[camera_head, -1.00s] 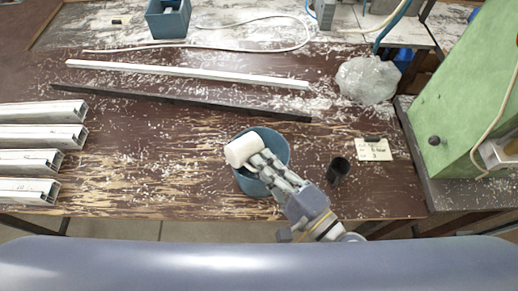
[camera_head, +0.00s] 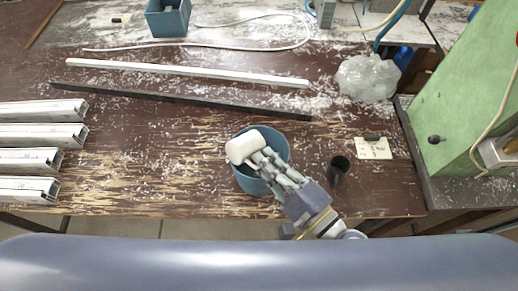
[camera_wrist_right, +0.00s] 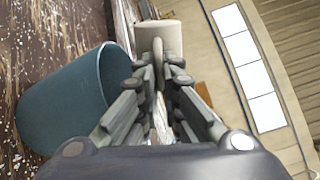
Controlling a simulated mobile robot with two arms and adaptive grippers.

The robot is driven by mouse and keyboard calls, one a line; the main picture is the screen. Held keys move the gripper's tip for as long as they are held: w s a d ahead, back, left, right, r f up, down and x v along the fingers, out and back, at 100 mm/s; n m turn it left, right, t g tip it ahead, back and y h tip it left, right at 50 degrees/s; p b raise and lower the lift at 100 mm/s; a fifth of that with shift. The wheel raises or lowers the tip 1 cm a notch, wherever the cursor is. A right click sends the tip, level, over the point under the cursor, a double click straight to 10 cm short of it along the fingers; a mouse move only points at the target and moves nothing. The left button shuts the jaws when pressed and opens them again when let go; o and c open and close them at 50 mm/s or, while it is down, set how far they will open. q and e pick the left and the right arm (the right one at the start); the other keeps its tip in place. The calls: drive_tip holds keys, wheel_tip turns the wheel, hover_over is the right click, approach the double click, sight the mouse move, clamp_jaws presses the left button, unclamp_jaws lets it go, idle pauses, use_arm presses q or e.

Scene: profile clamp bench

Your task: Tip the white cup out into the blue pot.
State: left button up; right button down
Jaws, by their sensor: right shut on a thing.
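The white cup (camera_head: 245,147) is held over the left rim of the blue pot (camera_head: 281,143). The cup's opening does not show, and I cannot see what is in it. My right gripper (camera_head: 264,162) is shut on the cup and reaches across the pot from the lower right. In the right wrist view, the cup (camera_wrist_right: 160,38) is just past the fingertips (camera_wrist_right: 160,76), with a narrow pale part, seemingly its handle, between them. The blue pot (camera_wrist_right: 68,100) is to the left there. The pot's inside is largely hidden by the gripper. My left gripper is not in view.
A dark cup (camera_head: 338,168) and a paper note (camera_head: 373,148) are right of the pot. A clear plastic bag (camera_head: 367,78) is behind them. A dark bar (camera_head: 180,99) and white bar (camera_head: 185,73) lie behind. Several metal profiles (camera_head: 40,134) lie left. The bench between is mostly clear.

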drive_tip(key=shift+a+n, duration=0.1)
drive_tip(key=shift+n, duration=0.3)
